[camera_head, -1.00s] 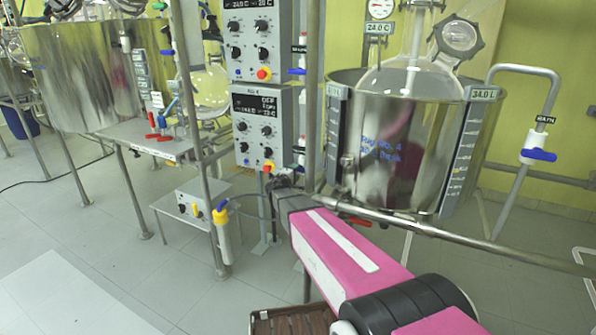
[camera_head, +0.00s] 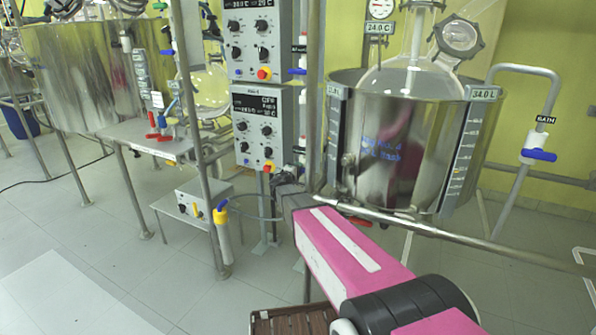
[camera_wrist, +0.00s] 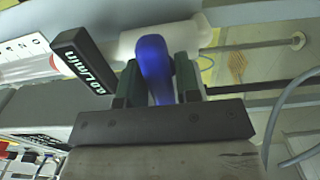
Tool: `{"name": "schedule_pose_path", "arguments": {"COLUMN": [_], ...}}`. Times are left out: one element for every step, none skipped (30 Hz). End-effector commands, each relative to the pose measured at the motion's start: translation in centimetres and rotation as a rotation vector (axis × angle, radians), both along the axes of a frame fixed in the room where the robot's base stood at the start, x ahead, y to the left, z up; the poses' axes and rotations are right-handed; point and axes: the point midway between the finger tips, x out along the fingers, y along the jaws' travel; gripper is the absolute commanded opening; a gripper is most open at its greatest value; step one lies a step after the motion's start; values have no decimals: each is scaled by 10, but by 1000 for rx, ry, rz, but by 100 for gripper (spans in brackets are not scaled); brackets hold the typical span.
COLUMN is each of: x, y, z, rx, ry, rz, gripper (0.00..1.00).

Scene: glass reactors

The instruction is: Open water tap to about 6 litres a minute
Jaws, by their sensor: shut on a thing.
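In the wrist view my gripper (camera_wrist: 158,88) has its two dark green fingers on either side of a blue tap handle (camera_wrist: 154,62), shut on it. The handle joins a white tap body (camera_wrist: 175,34) just beyond the fingers. A black tag (camera_wrist: 83,62) beside it bears white text ending in L/min; it seems to read 0.0. In the head view my gripper (camera_head: 283,194) is small and dark, by the metal posts below the control boxes. The held handle cannot be made out there.
A steel bath (camera_head: 395,150) with a glass vessel stands right of my gripper, with a rail (camera_head: 440,232) in front. Control boxes (camera_head: 259,127) hang above it. Another blue-handled tap (camera_head: 539,154) is at the far right. A small table (camera_head: 180,212) stands left.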

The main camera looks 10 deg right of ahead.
Motion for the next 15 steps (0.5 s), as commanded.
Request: {"name": "schedule_pose_path", "arguments": {"x": [0, 0, 0, 0, 0, 0, 0, 0, 0, 0, 0, 0, 0, 0, 0], "y": [0, 0, 0, 0, 0, 0, 0, 0, 0, 0, 0, 0, 0, 0, 0], "z": [-1, -1, -1, -1, -1, -1, -1, -1, -1, -1, -1, -1, -1, -1, -1], "rx": [-6, -12, -22, -31, -41, -58, -71, -87, -109, -127, -146, -173, -195, -217, -247], "ry": [6, 10, 17, 24, 31, 43, 52, 64, 79, 93, 107, 126, 142, 159, 180], "rz": [0, 0, -1, -1, -1, -1, -1, -1, -2, -2, -2, -2, -2, -2, -2], "gripper": [7, 7, 7, 7, 7, 7, 7, 7, 7, 7, 7, 7, 7, 7, 7]}}
